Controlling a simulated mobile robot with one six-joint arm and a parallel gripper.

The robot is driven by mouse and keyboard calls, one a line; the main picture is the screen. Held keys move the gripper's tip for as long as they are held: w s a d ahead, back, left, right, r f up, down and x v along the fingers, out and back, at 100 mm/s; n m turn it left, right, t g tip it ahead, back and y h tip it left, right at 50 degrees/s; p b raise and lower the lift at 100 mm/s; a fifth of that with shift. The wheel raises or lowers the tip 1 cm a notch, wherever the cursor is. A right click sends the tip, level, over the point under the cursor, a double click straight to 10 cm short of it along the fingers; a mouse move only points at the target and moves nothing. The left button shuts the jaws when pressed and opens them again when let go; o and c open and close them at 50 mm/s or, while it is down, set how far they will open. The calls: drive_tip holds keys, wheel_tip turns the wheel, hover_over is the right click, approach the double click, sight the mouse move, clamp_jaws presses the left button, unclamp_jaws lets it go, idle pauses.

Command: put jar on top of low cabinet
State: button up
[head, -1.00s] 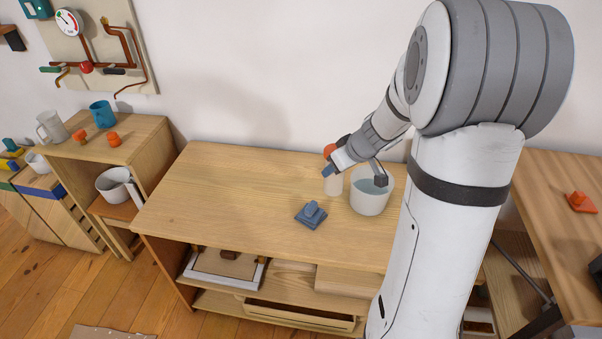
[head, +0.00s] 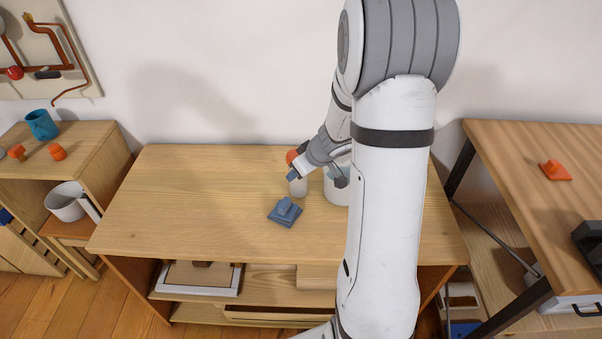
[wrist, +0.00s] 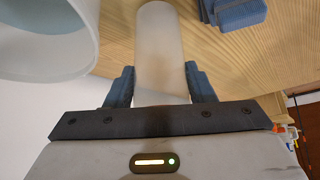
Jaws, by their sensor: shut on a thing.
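The jar, a pale frosted cylinder with an orange-red end (head: 292,157), is partly hidden by my gripper (head: 297,174) in the head view. My gripper is shut on the jar; in the wrist view the jar (wrist: 160,45) sits between both blue fingers (wrist: 160,84). They are over the wide low wooden cabinet (head: 190,195), toward its back. The jar is close to the cabinet top; I cannot tell whether it touches.
A white open container (head: 337,192) stands right beside the jar, partly behind my arm. A blue block-shaped object (head: 285,212) lies in front. The cabinet top's left half is clear. Another wooden table (head: 510,150) stands at right, a smaller cabinet (head: 90,140) at left.

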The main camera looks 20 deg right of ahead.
drive_tip(key=shift+f, duration=0.35)
drive_tip(key=o, duration=1)
drive_tip(key=shift+s+r, duration=0.1)
drive_tip(key=shift+o, duration=0.2)
drive_tip(key=shift+r, duration=0.1)
drive_tip(key=shift+r, duration=0.25)
drive_tip(key=p+v, duration=0.2)
drive_tip(key=v, duration=0.9)
drive_tip(key=s+a+r+m+g+h, duration=0.1)
drive_tip(key=s+a+r+m+g, duration=0.1)
drive_tip(key=s+a, duration=0.3)
drive_tip(key=s+a+r+m+g+h, duration=0.1)
drive_tip(key=s+a, duration=0.5)
drive_tip(key=s, duration=0.7)
wheel_tip(320, 180, up, 3)
drive_tip(key=shift+f+m+g+h, duration=0.25)
drive_tip(key=shift+m+g, duration=0.25)
drive_tip(key=shift+m, duration=0.4)
